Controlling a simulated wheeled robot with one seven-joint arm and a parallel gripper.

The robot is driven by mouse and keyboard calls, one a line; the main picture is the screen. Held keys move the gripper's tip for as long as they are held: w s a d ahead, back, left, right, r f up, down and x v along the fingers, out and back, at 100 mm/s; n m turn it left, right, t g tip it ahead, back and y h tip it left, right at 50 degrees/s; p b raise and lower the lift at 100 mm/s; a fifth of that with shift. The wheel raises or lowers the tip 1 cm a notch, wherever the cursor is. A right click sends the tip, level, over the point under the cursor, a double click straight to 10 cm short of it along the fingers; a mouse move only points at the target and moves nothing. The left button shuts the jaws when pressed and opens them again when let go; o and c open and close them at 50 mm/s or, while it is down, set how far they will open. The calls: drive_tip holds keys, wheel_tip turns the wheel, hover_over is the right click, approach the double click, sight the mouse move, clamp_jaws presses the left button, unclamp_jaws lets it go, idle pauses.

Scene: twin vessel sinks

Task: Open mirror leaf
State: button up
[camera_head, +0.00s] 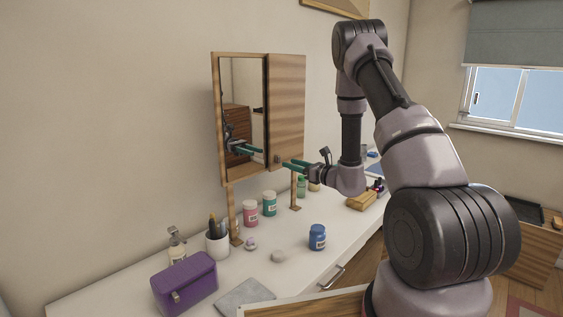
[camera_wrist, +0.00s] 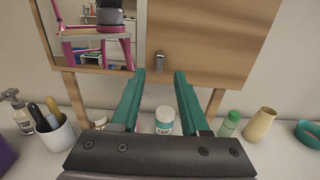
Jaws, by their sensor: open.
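The mirror cabinet stands on wooden legs on the white counter. Its mirror (camera_head: 242,105) is on the left, and a wooden leaf (camera_head: 287,100) is on the right; both also show in the wrist view, the mirror at the upper left and the leaf (camera_wrist: 215,45) at the upper right. A small metal handle (camera_wrist: 161,63) is at the leaf's lower left. My gripper (camera_wrist: 159,76) is open, its green fingers pointing at the leaf's lower edge, one on each side of the handle in the picture. Whether they touch it cannot be told. In the head view my gripper (camera_head: 281,162) is by the leaf's lower part.
A pink jar (camera_head: 250,214), a teal jar (camera_head: 269,204) and a blue jar (camera_head: 317,237) stand on the counter. A purple box (camera_head: 185,284), a brush cup (camera_head: 217,241) and a pump bottle (camera_head: 177,246) are at the left. A beige vase (camera_wrist: 260,124) stands right of the cabinet.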

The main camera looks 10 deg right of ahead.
drive_tip(key=x, duration=0.5)
drive_tip(key=shift+w+a, duration=0.25)
drive_tip(key=shift+w, duration=0.1)
clamp_jaws()
idle(1.1)
